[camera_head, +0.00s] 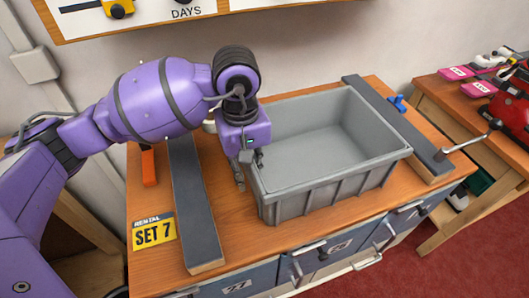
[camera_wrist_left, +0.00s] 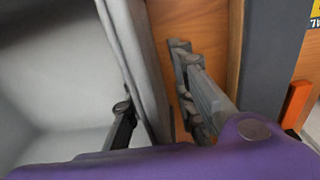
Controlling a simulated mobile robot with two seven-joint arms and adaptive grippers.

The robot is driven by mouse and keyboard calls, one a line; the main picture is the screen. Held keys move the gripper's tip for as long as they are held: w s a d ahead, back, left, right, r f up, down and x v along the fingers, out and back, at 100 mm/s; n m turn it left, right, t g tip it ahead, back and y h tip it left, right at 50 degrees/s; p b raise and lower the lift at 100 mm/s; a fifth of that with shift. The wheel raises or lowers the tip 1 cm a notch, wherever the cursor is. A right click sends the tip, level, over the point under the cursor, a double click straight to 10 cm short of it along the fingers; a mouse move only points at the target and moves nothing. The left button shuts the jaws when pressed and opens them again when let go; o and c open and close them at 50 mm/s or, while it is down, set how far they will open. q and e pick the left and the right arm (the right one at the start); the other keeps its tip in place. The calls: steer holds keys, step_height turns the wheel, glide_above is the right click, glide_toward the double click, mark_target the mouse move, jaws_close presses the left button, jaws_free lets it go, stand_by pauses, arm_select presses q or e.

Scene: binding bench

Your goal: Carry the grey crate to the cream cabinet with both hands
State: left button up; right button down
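The grey crate (camera_head: 335,185) stands on the wooden bench top, open and empty. My left gripper (camera_head: 249,168) points down at the crate's left wall. In the left wrist view the left gripper (camera_wrist_left: 160,105) straddles this wall of the crate (camera_wrist_left: 136,50), one finger inside and one outside. Bare wood shows between the outer finger and the wall, so the gripper is open and not clamped. My right gripper is not in view. I see no cream cabinet in these frames.
Dark bars lie left (camera_head: 190,200) and right (camera_head: 395,125) of the crate. A second bench (camera_head: 450,105) with red equipment stands at right. Red floor (camera_head: 480,245) is clear in front.

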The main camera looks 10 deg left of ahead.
arm_select(q)
steer(key=shift+r, duration=0.5)
step_height(320, 180, up, 11)
steer(key=shift+s+a+r, duration=0.1)
steer(key=shift+r, duration=0.05)
stand_by(0.4)
